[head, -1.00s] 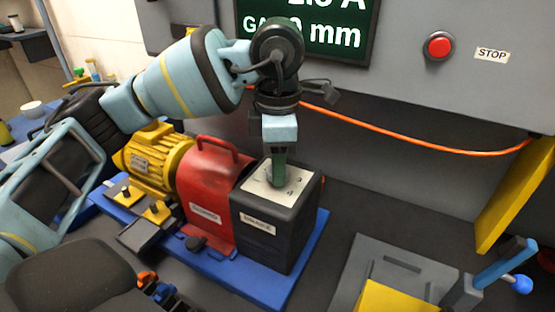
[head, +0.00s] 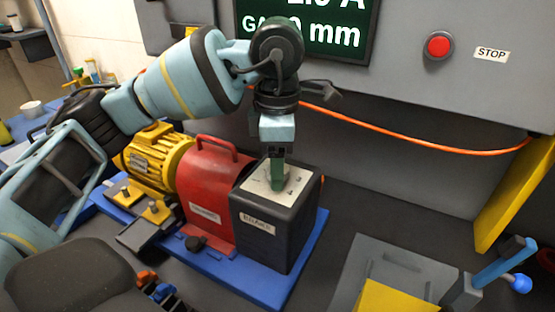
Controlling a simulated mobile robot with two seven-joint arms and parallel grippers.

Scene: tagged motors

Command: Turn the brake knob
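The brake (head: 262,235) is a dark box with a white label on its front and a pale dial plate (head: 295,185) with small marks on top. My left gripper (head: 277,184) points straight down onto the middle of this plate. Its green fingers cover the knob, so I cannot see the knob or how far the fingers are apart. My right gripper is not in view.
A red guard (head: 205,195) with a handle and a yellow motor (head: 158,160) stand left of the brake on a blue base plate (head: 268,288). A red stop button (head: 438,46) is on the grey panel behind. An orange cable (head: 420,143) hangs across it. A grey fixture stands at lower right.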

